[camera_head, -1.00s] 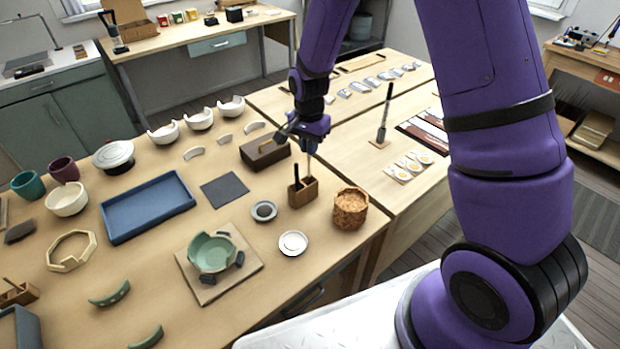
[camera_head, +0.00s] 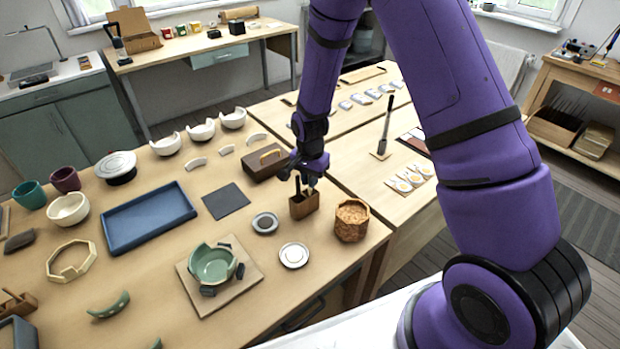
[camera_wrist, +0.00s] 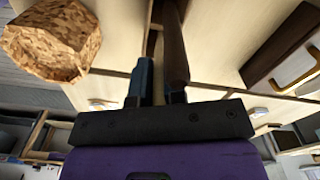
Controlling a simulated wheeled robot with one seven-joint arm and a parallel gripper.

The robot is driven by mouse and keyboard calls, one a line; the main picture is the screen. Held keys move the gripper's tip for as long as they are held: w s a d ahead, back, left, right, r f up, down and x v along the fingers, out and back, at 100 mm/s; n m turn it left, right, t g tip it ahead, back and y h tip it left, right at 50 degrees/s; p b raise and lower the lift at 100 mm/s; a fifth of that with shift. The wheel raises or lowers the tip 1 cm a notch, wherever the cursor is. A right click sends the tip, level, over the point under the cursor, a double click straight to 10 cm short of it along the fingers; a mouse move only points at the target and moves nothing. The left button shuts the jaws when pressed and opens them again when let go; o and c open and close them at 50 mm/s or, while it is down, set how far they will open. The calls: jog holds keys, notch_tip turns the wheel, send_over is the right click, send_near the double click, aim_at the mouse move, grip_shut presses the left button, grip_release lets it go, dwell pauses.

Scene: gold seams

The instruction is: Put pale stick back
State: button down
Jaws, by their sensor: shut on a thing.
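My gripper (camera_head: 308,182) is just above the small brown wooden holder (camera_head: 304,206) near the table's right side. It is shut on the pale stick (camera_head: 309,191), of which only a short piece shows between the jaws and the holder. The stick's lower end is hidden, so I cannot tell how deep it sits. A dark stick (camera_head: 297,185) stands upright in the holder, left of my gripper. In the wrist view the dark stick (camera_wrist: 173,50) lies close beside the fingers, and the pale stick is mostly hidden.
A cork-like textured pot (camera_head: 351,221) stands right of the holder, and a brown box with a handle (camera_head: 266,163) behind it. A grey dish (camera_head: 265,222) and a white dish (camera_head: 294,255) are in front. A green broken bowl (camera_head: 212,264) sits on a board.

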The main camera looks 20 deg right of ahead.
jog(key=c, duration=1.2)
grip_release()
notch_tip(320, 180, up, 11)
jog(key=shift+f, duration=0.1)
jog(key=shift+s+r, duration=0.1)
jog(key=shift+r, duration=1)
jog(key=s+d+r+n+t, duration=0.1)
jog(key=s+d+r+n, duration=0.1)
jog(key=s+r, duration=0.55)
jog(key=s+d+r+n+t, duration=0.2)
jog(key=s+r+n, duration=0.15)
jog(key=r, duration=0.75)
jog(key=s+d+r+n, duration=0.1)
jog(key=s+r, duration=0.1)
jog(key=s, duration=0.4)
jog(key=s+d+r+n+t, duration=0.1)
jog(key=s+r+n, duration=0.1)
jog(key=s, duration=0.4)
jog(key=s+d+r+n+t, duration=0.1)
jog(key=s+r, duration=0.3)
jog(key=s, duration=0.2)
jog(key=shift+s+n, duration=0.1)
jog(key=shift+n, duration=0.15)
